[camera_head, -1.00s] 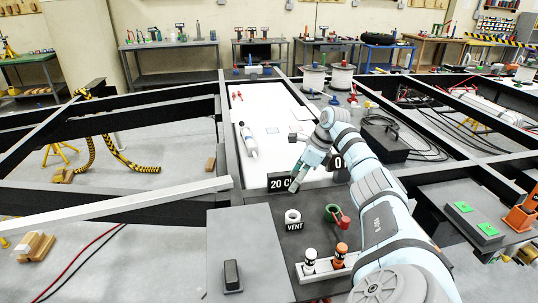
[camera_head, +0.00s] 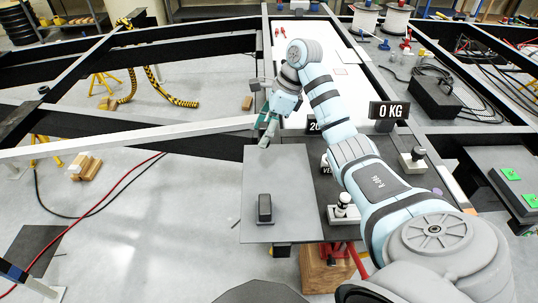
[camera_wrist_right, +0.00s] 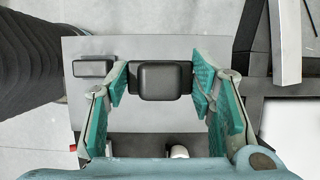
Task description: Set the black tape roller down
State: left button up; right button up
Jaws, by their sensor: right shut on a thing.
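The black tape roller (camera_wrist_right: 165,82) is between the fingers of my right gripper (camera_wrist_right: 163,85) in the right wrist view. The gripper is shut on it, with a teal-padded finger at each end of its dark bar. The grey plate (camera_wrist_right: 135,48) lies beneath. In the head view my right gripper (camera_head: 267,130) is over the far edge of the grey plate (camera_head: 290,175); I cannot make out the roller there. My left gripper is not in view.
A pale beam (camera_head: 130,138) runs left of the gripper. A black "0 KG" sign (camera_head: 389,111) stands to the right.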

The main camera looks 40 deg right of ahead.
notch_tip(320, 180, down, 15)
jog(key=shift+r+b, duration=0.15)
jog(key=shift+b, duration=0.2)
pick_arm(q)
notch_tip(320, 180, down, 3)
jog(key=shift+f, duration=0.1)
pick_arm(e)
jog(key=shift+w, duration=0.15)
jog(key=shift+f, duration=0.25)
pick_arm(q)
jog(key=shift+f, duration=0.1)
pick_arm(e)
jog(key=o, duration=1.1)
jog(key=shift+r, duration=0.1)
jog(key=shift+r, duration=0.3)
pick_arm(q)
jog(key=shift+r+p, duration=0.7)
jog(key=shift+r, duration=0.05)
pick_arm(e)
jog(key=v, duration=1.1)
jog(key=shift+d+r, duration=0.1)
jog(key=shift+r, duration=0.25)
